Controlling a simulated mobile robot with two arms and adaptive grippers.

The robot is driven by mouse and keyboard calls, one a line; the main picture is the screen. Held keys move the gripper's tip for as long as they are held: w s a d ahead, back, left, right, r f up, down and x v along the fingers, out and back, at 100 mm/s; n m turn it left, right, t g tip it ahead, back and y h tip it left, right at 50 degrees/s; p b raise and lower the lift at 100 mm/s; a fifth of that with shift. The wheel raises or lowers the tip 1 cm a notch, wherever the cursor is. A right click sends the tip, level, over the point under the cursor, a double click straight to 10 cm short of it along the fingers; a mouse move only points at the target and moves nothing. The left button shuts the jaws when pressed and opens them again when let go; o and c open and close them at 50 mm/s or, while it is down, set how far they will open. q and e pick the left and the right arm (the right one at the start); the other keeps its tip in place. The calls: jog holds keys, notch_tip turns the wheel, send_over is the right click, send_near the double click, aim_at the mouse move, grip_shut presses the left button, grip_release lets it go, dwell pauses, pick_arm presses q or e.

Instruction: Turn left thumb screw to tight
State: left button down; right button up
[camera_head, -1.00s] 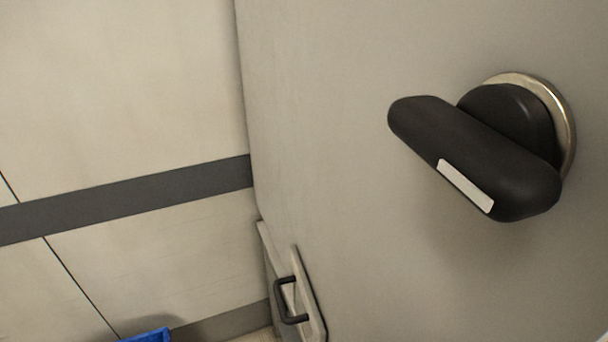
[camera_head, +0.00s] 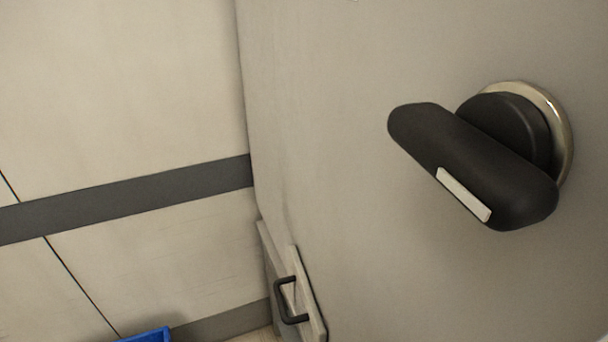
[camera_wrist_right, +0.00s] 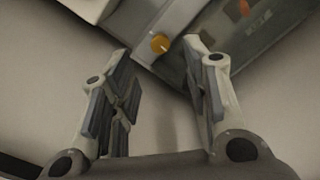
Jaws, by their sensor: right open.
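A black thumb screw (camera_head: 475,165) sits on the grey panel in the head view, on a round metal collar (camera_head: 563,130). Its long bar slants from upper left to lower right, with a white mark on its lower edge. No gripper touches it in this view. My right gripper (camera_wrist_right: 160,95) shows in the right wrist view, with its two fingers apart and nothing between them. Beyond its fingertips is a grey metal part with an orange-yellow round knob (camera_wrist_right: 160,43). My left gripper is not in view.
The grey panel (camera_head: 370,230) around the thumb screw is bare. A small door with a black handle (camera_head: 289,300) is low at its left edge. A blue object (camera_head: 148,335) shows at the bottom. A pale wall with a dark stripe (camera_head: 130,198) fills the left.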

jog(key=x, duration=0.7)
dwell(0.3)
grip_shut()
